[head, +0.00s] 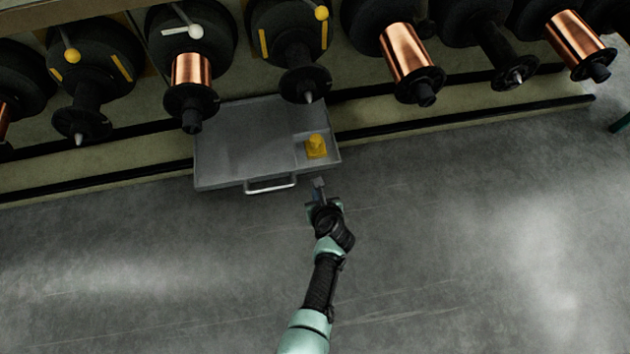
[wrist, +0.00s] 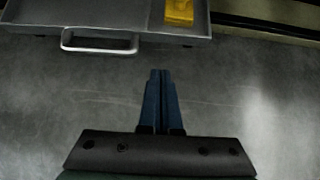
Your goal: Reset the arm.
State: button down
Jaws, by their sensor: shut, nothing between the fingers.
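My gripper (head: 318,187) is at the end of my outstretched arm in the head view, just in front of the grey tray's near edge and right of its handle. In the wrist view my gripper (wrist: 161,73) shows two blue fingers pressed together with nothing between them. Only bare floor shows around the fingertips there.
A grey open tray (head: 245,145) with a silver handle (head: 270,186) stands out from the rack. A yellow piece (head: 316,147) sits in its right compartment. Spindles, some with copper spools (head: 405,52), line the rack behind. The grey floor (head: 480,220) at right is clear.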

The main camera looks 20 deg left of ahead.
jog(key=shift+p+v, duration=0.5)
jog(key=shift+v, duration=0.5)
